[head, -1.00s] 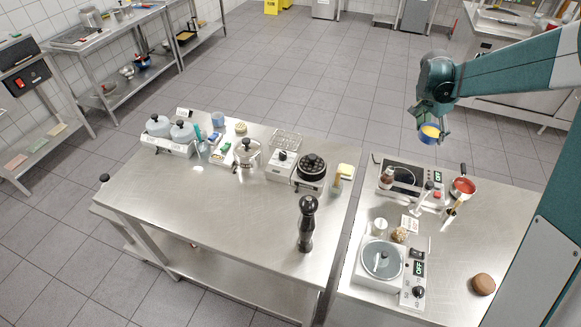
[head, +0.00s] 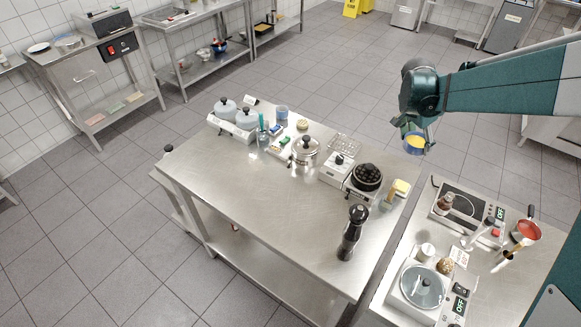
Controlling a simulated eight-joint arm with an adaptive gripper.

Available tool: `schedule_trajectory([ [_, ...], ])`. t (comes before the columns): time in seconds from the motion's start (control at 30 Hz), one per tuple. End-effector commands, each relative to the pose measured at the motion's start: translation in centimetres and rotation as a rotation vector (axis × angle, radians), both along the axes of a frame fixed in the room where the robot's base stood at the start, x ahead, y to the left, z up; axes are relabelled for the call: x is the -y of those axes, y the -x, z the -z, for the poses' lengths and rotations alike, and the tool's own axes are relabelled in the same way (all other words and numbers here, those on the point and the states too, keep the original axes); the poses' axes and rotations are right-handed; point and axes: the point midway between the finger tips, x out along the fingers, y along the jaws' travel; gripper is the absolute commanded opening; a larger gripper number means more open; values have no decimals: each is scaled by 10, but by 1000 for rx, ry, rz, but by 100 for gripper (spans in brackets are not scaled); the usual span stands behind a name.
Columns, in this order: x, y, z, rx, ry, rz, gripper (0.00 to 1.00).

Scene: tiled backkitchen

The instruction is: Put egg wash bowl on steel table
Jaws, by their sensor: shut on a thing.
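A small blue bowl with yellow contents, the egg wash bowl (head: 413,143), is held in the air by my gripper (head: 426,142) at the upper right of the head view. My gripper is shut on the bowl's side, and the bowl looks roughly upright. Floor tiles show behind it, beyond the back right corner of the steel table (head: 270,211). The steel table stands in the middle with a bare front and centre. The fingertips are small and partly hidden by the bowl and the wrist.
A black pepper mill (head: 353,232) stands near the table's right front. A waffle iron (head: 366,178), a lidded pot (head: 306,150) and several small items line the back edge. A second counter (head: 515,262) at the right carries a hot plate (head: 459,203), a red pan (head: 526,231) and a scale-like appliance (head: 423,288).

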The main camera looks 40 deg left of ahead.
Motion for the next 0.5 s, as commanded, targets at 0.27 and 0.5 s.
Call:
schedule_trajectory([
  [0.27,-76,36,0,0,0,-89,34],
  [0.5,-136,71,0,0,-1,-160,34],
])
